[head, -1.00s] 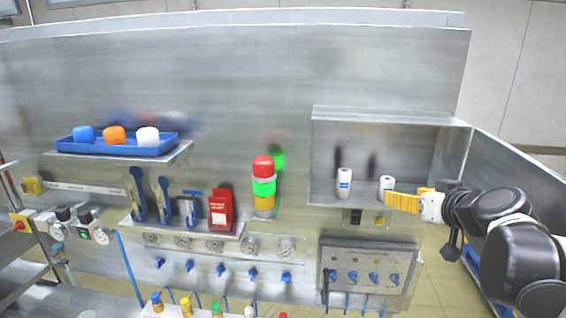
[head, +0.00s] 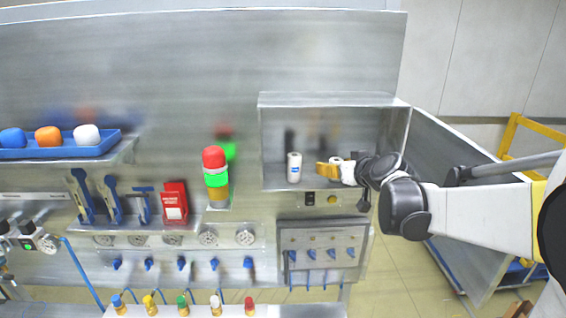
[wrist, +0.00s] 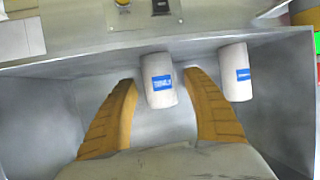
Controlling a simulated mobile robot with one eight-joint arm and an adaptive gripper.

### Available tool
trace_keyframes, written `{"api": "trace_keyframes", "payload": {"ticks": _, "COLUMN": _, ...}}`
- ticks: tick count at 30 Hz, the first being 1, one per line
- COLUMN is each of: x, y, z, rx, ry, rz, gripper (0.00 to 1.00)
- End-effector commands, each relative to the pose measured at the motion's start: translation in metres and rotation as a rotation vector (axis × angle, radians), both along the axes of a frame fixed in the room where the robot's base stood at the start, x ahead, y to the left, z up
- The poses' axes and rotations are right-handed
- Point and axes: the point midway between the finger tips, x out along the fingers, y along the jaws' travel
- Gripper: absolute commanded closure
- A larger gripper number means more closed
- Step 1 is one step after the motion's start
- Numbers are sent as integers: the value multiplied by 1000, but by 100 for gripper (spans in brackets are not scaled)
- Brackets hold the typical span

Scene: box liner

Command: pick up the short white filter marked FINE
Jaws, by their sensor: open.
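Two white cylindrical filters with blue labels stand in the open metal shelf box. The right one (head: 336,160) looks shorter in the head view and is partly hidden behind my yellow fingers. The taller filter (head: 294,168) stands apart to its left. My gripper (head: 325,170) is open in front of the shorter one. In the wrist view, my gripper (wrist: 160,78) has one finger on each side of that filter (wrist: 160,92), with gaps visible. The other filter (wrist: 235,85) is outside the right finger. The label lettering is too blurred to read.
The shelf box (head: 330,99) has side walls and a top edge around the filters. A switch panel (head: 318,238) is below it. A stack light (head: 214,175) and a blue tray (head: 60,152) of coloured blocks are to the left.

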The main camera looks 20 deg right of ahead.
Motion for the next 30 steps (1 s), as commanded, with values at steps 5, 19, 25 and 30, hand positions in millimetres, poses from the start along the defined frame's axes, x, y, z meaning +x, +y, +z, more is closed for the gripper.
{"api": "trace_keyframes", "payload": {"ticks": 5, "x": 0, "y": 0, "z": -1, "rx": 0, "ry": 0, "rz": 0, "gripper": 42}}
{"api": "trace_keyframes", "payload": {"ticks": 19, "x": 0, "y": 0, "z": 0, "rx": 0, "ry": 0, "rz": 0, "gripper": 96}}
{"api": "trace_keyframes", "payload": {"ticks": 25, "x": 0, "y": 0, "z": 4, "rx": 0, "ry": 0, "rz": 0, "gripper": 96}}
{"api": "trace_keyframes", "payload": {"ticks": 30, "x": 0, "y": 0, "z": 24, "rx": 0, "ry": 0, "rz": 0, "gripper": 96}}
